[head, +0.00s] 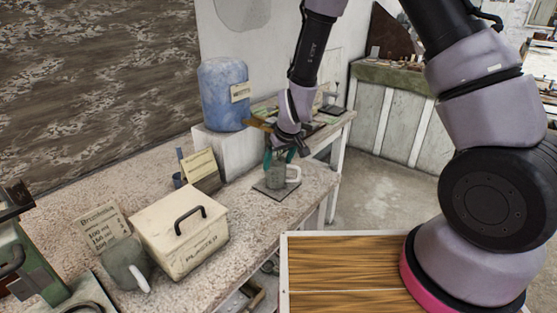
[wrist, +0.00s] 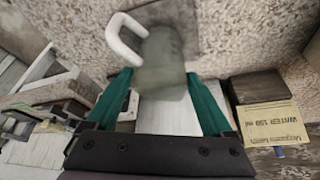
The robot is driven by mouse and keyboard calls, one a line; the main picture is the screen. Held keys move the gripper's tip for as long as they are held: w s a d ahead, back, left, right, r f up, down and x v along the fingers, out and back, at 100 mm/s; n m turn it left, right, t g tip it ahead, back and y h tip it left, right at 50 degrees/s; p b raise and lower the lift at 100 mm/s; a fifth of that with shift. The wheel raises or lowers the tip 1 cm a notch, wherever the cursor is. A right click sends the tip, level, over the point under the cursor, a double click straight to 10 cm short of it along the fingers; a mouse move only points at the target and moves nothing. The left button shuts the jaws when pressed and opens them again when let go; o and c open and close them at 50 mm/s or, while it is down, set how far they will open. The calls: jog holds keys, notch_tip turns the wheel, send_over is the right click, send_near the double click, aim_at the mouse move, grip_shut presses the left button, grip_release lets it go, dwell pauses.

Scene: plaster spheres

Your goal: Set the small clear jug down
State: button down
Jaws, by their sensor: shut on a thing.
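The small clear jug (head: 276,176), grey and see-through with a white handle, is upright over a thin dark square plate (head: 262,189) on the workbench. My gripper (head: 278,159) reaches down from above and is shut on the jug's upper part. In the wrist view the jug (wrist: 166,58) is between the teal fingertips of my gripper (wrist: 159,75), with its white handle to the left. I cannot tell whether its base touches the plate.
A blue water container (head: 223,94) stands on a white block (head: 228,148) behind. A lidded plaster box (head: 182,245) and a larger jug (head: 124,262) are at the front left. A card (wrist: 277,122) stands near my gripper. Speckled bench (head: 312,182) is bare to the right.

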jog(key=shift+f, duration=0.15)
grip_release()
jog(key=shift+d, duration=0.1)
jog(key=v, duration=1.2)
jog(key=shift+r, duration=0.25)
jog(key=d+r+m+y, duration=0.1)
jog(key=d+r+m, duration=0.2)
jog(key=d+r, duration=0.55)
jog(key=s+d+r+m+t+h, duration=0.1)
jog(key=s+d+r+m+t, duration=0.2)
jog(key=s+d+r+m, duration=0.4)
jog(key=s+d+r, duration=0.7)
jog(key=s+r, duration=0.1)
jog(key=r, duration=0.3)
jog(key=shift+d, duration=0.25)
